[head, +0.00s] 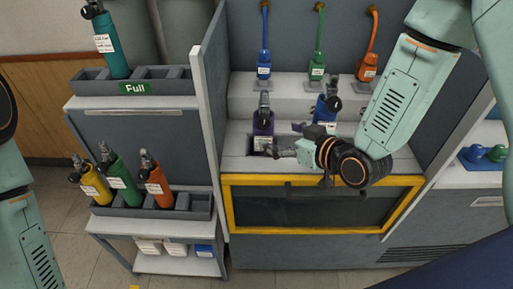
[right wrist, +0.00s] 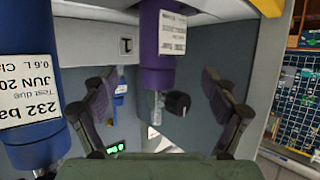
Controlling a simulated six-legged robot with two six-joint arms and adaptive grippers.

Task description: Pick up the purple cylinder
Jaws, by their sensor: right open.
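The purple cylinder (head: 263,124) stands upright on the white bench ledge, its black valve at the top. It also shows in the right wrist view (right wrist: 157,62), upside down with a white label, its valve in the picture's middle. My left gripper is out of view; only left arm links show.
A blue cylinder (head: 325,108) stands right of the purple one and looms near in the right wrist view (right wrist: 30,90). A grey divider (head: 207,110) is on the left, beside racks of several cylinders. A yellow-framed window (head: 320,205) lies below.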

